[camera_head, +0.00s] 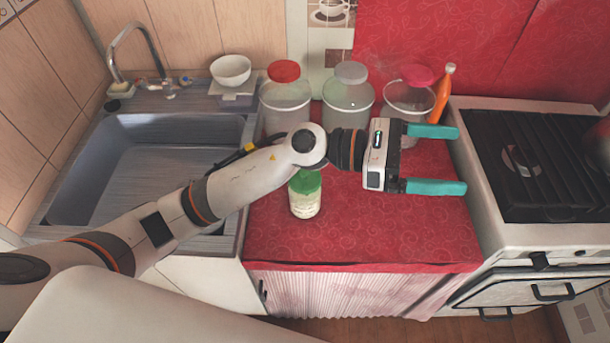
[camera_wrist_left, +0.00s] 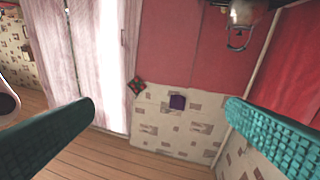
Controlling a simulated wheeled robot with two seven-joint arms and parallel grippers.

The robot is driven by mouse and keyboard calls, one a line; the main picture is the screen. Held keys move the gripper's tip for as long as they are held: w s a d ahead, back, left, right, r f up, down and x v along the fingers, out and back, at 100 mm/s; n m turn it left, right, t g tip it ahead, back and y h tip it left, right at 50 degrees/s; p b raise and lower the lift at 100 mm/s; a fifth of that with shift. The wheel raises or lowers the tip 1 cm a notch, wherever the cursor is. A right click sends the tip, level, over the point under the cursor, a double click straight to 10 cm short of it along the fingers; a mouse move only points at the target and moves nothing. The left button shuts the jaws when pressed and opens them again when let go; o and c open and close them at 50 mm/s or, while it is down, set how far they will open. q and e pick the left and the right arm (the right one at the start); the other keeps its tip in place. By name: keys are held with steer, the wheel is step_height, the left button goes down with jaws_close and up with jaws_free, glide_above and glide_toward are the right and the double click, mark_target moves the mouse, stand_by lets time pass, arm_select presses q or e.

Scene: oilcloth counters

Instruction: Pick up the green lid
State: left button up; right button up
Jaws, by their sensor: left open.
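The green lid (camera_head: 305,181) sits on a small jar with pale contents (camera_head: 305,204) that stands upright on the red oilcloth counter (camera_head: 350,235). My left forearm passes just above and behind it in the head view and may cover a little of its far edge. My left gripper (camera_head: 462,160) is open and empty, to the right of the lid, with its teal fingers pointing right toward the stove. In the left wrist view, the two fingers (camera_wrist_left: 160,107) are spread wide with nothing between them, and the lid does not show. My right gripper is not in view.
Large clear jars with a red lid (camera_head: 284,71), a grey lid (camera_head: 351,72) and a pink lid (camera_head: 418,75) stand along the back. An orange bottle (camera_head: 443,95) is beside them. The stove (camera_head: 540,235) is right, the sink (camera_head: 160,123) left. The counter's front is clear.

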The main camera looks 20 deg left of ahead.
arm_select(q)
step_height(320, 180, down, 4)
steer(key=f+m+g+y, duration=0.1)
steer(key=m+g+y, duration=0.2)
steer(key=m+y, duration=0.15)
steer(key=m+t+y, duration=0.2)
steer(key=m+y, duration=0.6)
steer(key=y, duration=0.7)
glide_above(305, 176)
steer(key=w+d, duration=0.1)
step_height(305, 176, down, 7)
steer(key=shift+n, duration=0.25)
steer(key=f, duration=0.2)
steer(key=f+p, duration=0.1)
steer(key=f, duration=0.1)
steer(key=a+f+p, duration=0.1)
steer(key=f, duration=0.1)
steer(key=shift+w, duration=0.3)
steer(key=shift+f+p, duration=0.3)
steer(key=f+p, duration=0.2)
steer(key=f, duration=0.2)
steer(key=shift+a+f+p, duration=0.4)
steer(key=shift+f, duration=0.35)
